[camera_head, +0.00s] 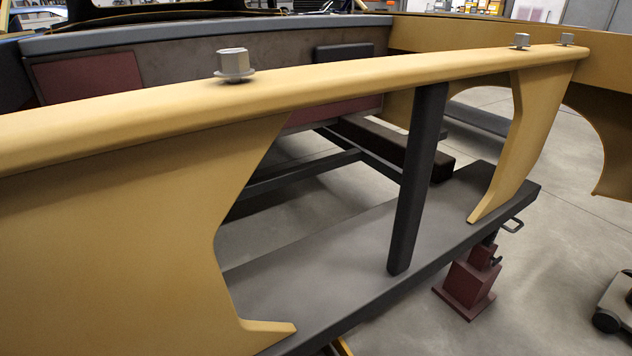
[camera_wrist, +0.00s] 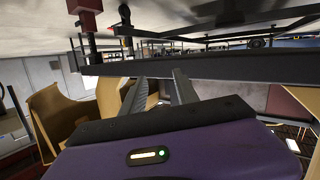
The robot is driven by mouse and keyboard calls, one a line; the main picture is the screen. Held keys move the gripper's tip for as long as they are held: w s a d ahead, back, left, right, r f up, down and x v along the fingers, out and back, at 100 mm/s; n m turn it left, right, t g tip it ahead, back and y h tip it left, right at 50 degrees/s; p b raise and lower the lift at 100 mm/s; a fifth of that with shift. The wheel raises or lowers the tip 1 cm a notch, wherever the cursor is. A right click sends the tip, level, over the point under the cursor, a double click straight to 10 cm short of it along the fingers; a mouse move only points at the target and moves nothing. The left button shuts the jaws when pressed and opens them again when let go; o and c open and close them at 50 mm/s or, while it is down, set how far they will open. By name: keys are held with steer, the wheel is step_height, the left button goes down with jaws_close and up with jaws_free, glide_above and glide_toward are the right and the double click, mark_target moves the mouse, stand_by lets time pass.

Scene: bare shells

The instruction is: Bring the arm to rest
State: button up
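My gripper (camera_wrist: 160,76) shows in the wrist view, with a purple body at the bottom and two grey fingers standing apart. Nothing shows between the fingers. They point toward a long dark beam (camera_wrist: 240,68); I cannot tell whether they touch it. The wrist picture appears upside down, with the floor at the top. My arm and gripper do not show in the head view.
In the head view, a yellow shell (camera_head: 110,230) fills the left and top, with hex bolts (camera_head: 234,63) on its rail. A dark post (camera_head: 415,180) stands on the grey sill (camera_head: 310,265). A red jack (camera_head: 468,284) stands beneath. Open floor (camera_head: 560,260) lies right.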

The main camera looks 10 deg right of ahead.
steer(key=s+a+r+y, duration=0.1)
steer(key=s+a+r, duration=0.25)
steer(key=s, duration=0.25)
steer(key=s+a+r+n+y, duration=0.1)
steer(key=s+a+r+y, duration=0.1)
steer(key=s+a+r, duration=0.3)
steer(key=s+a+r+y, duration=0.1)
steer(key=s+r, duration=0.2)
steer(key=s, duration=0.5)
step_height(320, 180, up, 23)
steer(key=p, duration=2.3)
steer(key=shift+a, duration=0.15)
stand_by(2.3)
